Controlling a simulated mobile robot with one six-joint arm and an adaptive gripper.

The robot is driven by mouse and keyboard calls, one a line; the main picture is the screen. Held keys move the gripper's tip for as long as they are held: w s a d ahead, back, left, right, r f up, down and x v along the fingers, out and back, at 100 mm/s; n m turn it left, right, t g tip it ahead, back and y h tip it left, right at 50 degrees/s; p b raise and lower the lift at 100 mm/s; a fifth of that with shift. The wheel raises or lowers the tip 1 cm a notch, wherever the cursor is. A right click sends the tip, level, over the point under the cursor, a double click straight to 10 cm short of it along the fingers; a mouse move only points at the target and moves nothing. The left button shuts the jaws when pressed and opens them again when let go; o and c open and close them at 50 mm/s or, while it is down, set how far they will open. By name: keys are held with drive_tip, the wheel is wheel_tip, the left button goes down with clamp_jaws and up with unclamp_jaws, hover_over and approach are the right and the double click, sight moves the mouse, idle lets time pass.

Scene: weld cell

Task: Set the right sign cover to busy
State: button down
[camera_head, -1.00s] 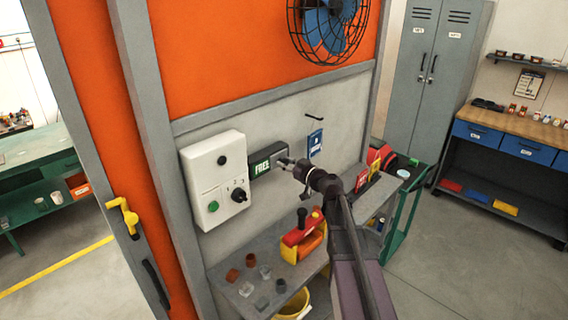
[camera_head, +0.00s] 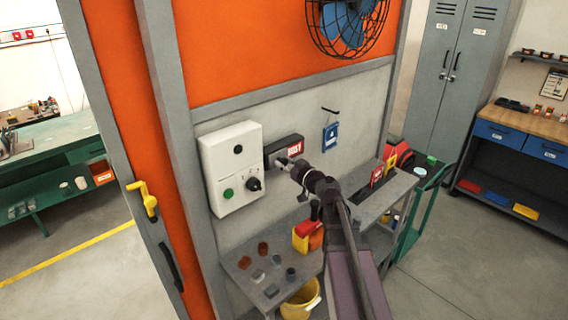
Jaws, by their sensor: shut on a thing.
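The sign (camera_head: 294,149) is on the grey wall panel, just right of the white control box. Its right part shows a red face with white lettering, too small to read surely. The dark sliding cover (camera_head: 273,154) lies over the left part, so no green face shows. My gripper (camera_head: 284,162) is at the lower edge of the cover, shut on it. The exact grip is small and partly hidden by my own wrist.
The white control box (camera_head: 231,168) has a green button and a black knob. A blue tag (camera_head: 330,137) hangs right of the sign. Below, the grey shelf (camera_head: 238,270) holds small parts and a red-yellow item (camera_head: 306,236). A fan (camera_head: 347,22) is above.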

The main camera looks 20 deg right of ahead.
drive_tip(key=shift+s+a, duration=0.1)
drive_tip(key=shift+a, duration=0.2)
drive_tip(key=shift+c, duration=2)
unclamp_jaws()
drive_tip(key=shift+a, duration=0.1)
drive_tip(key=shift+o, duration=0.4)
drive_tip(key=shift+a, duration=0.1)
drive_tip(key=shift+d, duration=0.3)
drive_tip(key=shift+s, duration=0.15)
drive_tip(key=v, duration=1.2)
